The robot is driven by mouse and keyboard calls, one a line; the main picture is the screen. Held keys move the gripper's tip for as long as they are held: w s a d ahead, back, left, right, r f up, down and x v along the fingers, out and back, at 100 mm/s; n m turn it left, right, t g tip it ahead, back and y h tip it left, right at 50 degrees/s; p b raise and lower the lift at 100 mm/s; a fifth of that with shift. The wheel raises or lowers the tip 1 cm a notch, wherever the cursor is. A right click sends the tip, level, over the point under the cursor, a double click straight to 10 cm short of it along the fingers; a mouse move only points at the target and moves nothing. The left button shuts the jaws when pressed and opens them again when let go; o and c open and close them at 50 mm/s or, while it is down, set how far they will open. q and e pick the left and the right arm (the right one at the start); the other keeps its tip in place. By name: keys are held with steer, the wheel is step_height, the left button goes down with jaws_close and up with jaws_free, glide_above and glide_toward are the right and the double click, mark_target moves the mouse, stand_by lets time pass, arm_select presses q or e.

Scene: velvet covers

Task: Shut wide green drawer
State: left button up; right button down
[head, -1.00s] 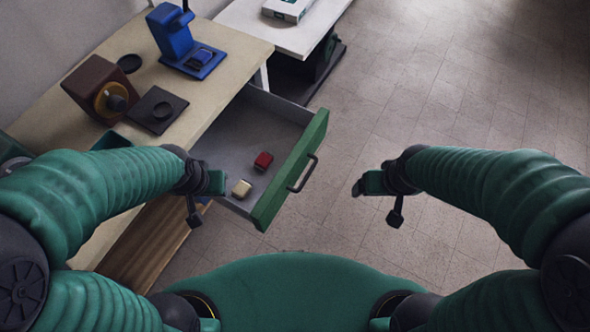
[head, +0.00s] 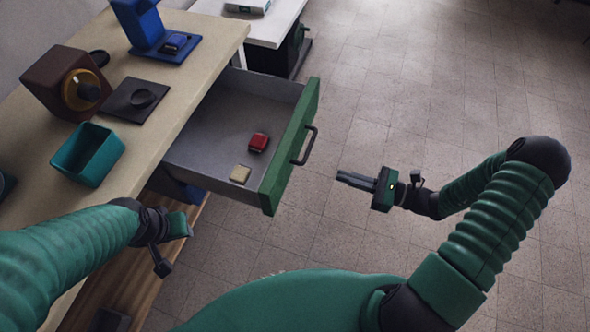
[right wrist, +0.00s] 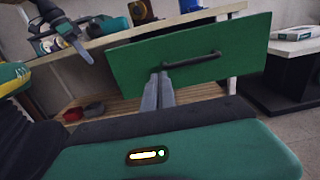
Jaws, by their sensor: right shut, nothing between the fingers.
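The wide green drawer (head: 290,150) stands pulled out from the table, with its dark handle (head: 305,146) on the front. A red item (head: 258,142) and a cream item (head: 240,174) lie inside it. My right gripper (head: 340,177) is shut and empty, a little to the right of the drawer front, apart from it. In the right wrist view the fingertips (right wrist: 158,76) show in front of the green front (right wrist: 190,55), just left of and below the handle. My left gripper (head: 188,226) is near the table's front edge, left of the drawer; its fingers do not show clearly.
The table (head: 165,110) carries a teal bin (head: 87,155), a brown box with a round dial (head: 68,85), a dark plate (head: 138,99) and a blue stand (head: 165,45). A white table (head: 265,25) stands behind. The floor right of the drawer is clear.

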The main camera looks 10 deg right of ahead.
mark_target(289, 162)
steer(key=x, duration=0.4)
steer(key=b+x, duration=0.1)
steer(key=x, duration=0.3)
steer(key=b+x, duration=0.1)
steer(key=x, duration=0.2)
steer(key=shift+s+a, duration=0.2)
steer(key=shift+a, duration=0.4)
steer(key=shift+w+a, duration=0.25)
steer(key=shift+w, duration=0.3)
steer(key=shift+w+a+r, duration=0.1)
steer(key=shift+a, duration=0.3)
steer(key=p+x, duration=0.1)
steer(key=x, duration=1.2)
steer(key=shift+w+a+p, duration=0.1)
steer(key=shift+a+p, duration=0.2)
steer(key=shift+p, duration=0.05)
steer(key=x, duration=1.5)
steer(key=shift+f+b, duration=0.3)
steer(key=shift+w+r, duration=0.15)
steer(key=shift+r, duration=0.15)
